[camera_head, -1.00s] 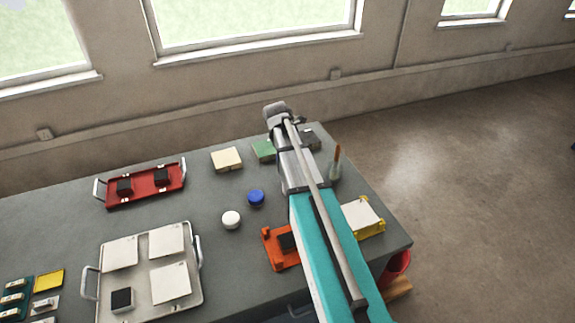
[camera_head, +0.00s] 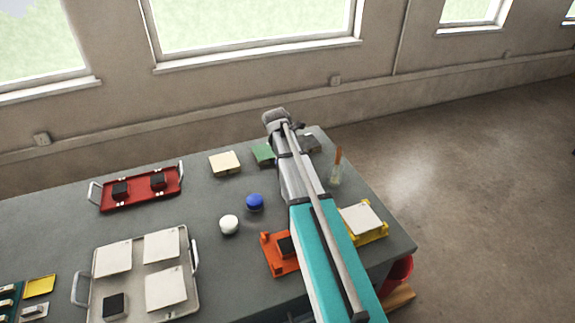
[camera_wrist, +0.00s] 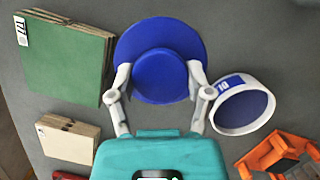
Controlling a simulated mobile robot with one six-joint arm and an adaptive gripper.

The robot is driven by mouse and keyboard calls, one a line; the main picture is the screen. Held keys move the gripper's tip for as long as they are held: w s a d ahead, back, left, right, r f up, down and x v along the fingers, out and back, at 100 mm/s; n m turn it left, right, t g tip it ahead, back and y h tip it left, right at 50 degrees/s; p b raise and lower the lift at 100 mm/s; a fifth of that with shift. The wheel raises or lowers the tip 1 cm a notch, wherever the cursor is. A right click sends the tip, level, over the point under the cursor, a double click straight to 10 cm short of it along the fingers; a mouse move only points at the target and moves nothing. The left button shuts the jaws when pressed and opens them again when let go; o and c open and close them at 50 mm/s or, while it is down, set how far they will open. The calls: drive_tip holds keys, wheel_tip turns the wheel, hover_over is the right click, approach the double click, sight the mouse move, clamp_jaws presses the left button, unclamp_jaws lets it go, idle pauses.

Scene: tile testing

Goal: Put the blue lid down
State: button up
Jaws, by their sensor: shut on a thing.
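My gripper (camera_wrist: 160,85) is shut on the blue lid (camera_wrist: 165,42), with one pale finger on each side of its narrower round part. The lid's wide rim shows beyond the fingers in the wrist view. Whether the lid touches the table cannot be told. In the head view my arm hides the fingertips and the lid. A round white jar with a blue inner face and a blue label (camera_wrist: 243,103) stands right of the gripper, apart from it.
A green stack (camera_wrist: 62,58) and a beige stack (camera_wrist: 67,138) lie left of the gripper. An orange fixture (camera_wrist: 275,155) is at lower right. In the head view, a blue round piece (camera_head: 254,202) and a white one (camera_head: 229,224) stand on the grey table (camera_head: 210,195).

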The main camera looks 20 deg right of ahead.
drive_tip(key=shift+w+f+b, duration=0.1)
drive_tip(key=shift+f+b, duration=1.25)
drive_tip(key=shift+f, duration=0.3)
drive_tip(key=shift+f, duration=0.1)
drive_tip(key=o, duration=0.9)
drive_tip(key=shift+o, duration=0.2)
drive_tip(key=p+v, duration=1.1)
drive_tip(key=v, duration=0.1)
drive_tip(key=shift+p, duration=0.3)
